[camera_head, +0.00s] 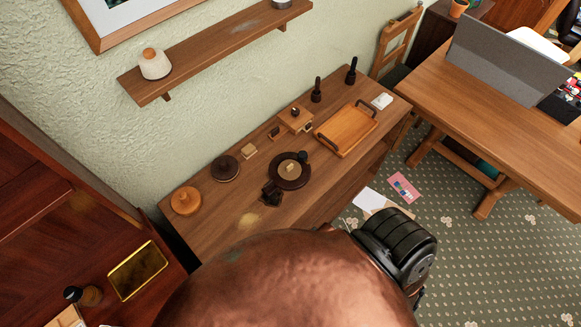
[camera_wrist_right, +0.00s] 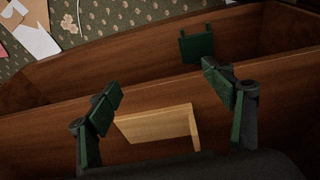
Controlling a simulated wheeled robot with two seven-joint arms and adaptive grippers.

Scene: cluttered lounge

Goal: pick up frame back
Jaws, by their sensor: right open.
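In the right wrist view my right gripper (camera_wrist_right: 165,85) is open, with its two green-padded fingers wide apart. A pale wooden piece (camera_wrist_right: 155,124) with a short raised edge at its right end shows low between the fingers, against a brown wooden surface. It may be the frame back; I cannot be sure. I cannot tell whether the fingers touch it. A small dark green piece (camera_wrist_right: 197,46) stands farther off on the wood. Neither gripper can be made out in the head view, where a large copper-brown shape and a black ribbed part hide the bottom middle.
The sideboard (camera_head: 220,225) along the wall holds a wooden tray (camera_head: 347,129), a dark plate (camera_head: 290,183) and several small items. A gold-rimmed panel (camera_head: 138,270) lies at lower left. A wooden table (camera_head: 470,115) stands at right. Papers (camera_head: 368,199) lie on the patterned carpet.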

